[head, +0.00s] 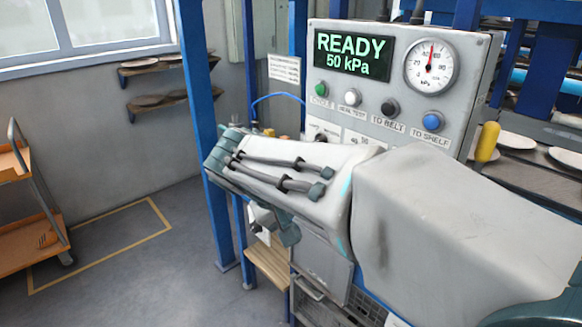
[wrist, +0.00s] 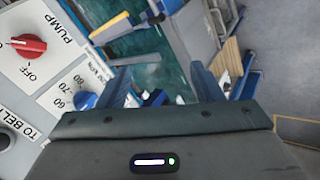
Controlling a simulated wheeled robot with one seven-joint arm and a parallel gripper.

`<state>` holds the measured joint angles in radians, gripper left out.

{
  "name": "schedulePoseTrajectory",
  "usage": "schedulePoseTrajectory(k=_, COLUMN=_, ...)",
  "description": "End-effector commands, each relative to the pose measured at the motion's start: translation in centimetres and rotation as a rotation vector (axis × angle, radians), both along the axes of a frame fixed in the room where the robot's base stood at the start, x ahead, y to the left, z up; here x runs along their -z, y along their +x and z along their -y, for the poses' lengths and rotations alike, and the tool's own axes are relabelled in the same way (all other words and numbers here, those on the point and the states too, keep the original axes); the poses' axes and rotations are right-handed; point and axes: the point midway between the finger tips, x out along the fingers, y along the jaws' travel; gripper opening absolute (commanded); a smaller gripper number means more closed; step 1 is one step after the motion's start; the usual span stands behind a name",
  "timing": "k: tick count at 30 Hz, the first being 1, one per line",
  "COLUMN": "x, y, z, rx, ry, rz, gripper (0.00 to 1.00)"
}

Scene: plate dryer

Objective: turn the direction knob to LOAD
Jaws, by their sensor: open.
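I cannot make out a direction knob or a LOAD mark in either view. In the head view my arm covers the lower part of the grey control panel (head: 390,100). In the wrist view a red knob (wrist: 28,46) stands under the word PUMP, near the word OFF. A blue knob (wrist: 86,99) beside a numbered scale is partly hidden by my gripper's left finger. My gripper (wrist: 160,80) is open, with nothing seen held between its fingers. It is to the right of the red knob, apart from it.
The panel's display (head: 352,54) reads READY, 50 kPa, beside a round gauge (head: 431,66). Below are green, white, black and blue buttons. A yellow handle (head: 487,142) sticks up at the panel's right, near plates (head: 516,140). An orange cart (head: 25,245) stands left; the floor between is clear.

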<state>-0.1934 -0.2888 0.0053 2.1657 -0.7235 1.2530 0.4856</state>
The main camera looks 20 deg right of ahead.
Motion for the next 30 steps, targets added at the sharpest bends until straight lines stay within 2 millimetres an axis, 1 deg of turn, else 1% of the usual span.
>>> schedulePoseTrajectory(k=1, x=1.6, y=1.7, z=0.1, rx=0.013, ry=-0.081, rz=0.027, gripper=0.6)
schedulePoseTrajectory(k=2, x=1.4, y=2.6, z=0.3, rx=0.028, ry=-0.133, rz=0.05, gripper=0.6)
schedulePoseTrajectory(k=4, x=0.8, y=4.7, z=0.3, rx=0.057, ry=-0.251, rz=0.119, gripper=0.6)
schedulePoseTrajectory(k=6, x=0.1, y=6.8, z=-0.2, rx=0.083, ry=-0.362, rz=0.205, gripper=0.6)
schedulePoseTrajectory(k=9, x=-1.2, y=9.3, z=-1.3, rx=0.113, ry=-0.494, rz=0.34, gripper=0.6)
schedulePoseTrajectory(k=12, x=-2.4, y=11.0, z=-2.7, rx=0.136, ry=-0.591, rz=0.467, gripper=0.6)
schedulePoseTrajectory(k=16, x=-3.5, y=12.3, z=-4.2, rx=0.152, ry=-0.664, rz=0.585, gripper=0.6)
schedulePoseTrajectory(k=20, x=-4.3, y=12.8, z=-4.6, rx=0.16, ry=-0.694, rz=0.638, gripper=0.6)
schedulePoseTrajectory(k=23, x=-4.6, y=13.1, z=-3.9, rx=0.164, ry=-0.699, rz=0.644, gripper=0.6)
schedulePoseTrajectory(k=26, x=-4.6, y=13.5, z=-2.4, rx=0.164, ry=-0.699, rz=0.643, gripper=0.6)
schedulePoseTrajectory(k=30, x=-4.6, y=14.5, z=0.5, rx=0.163, ry=-0.698, rz=0.641, gripper=0.6)
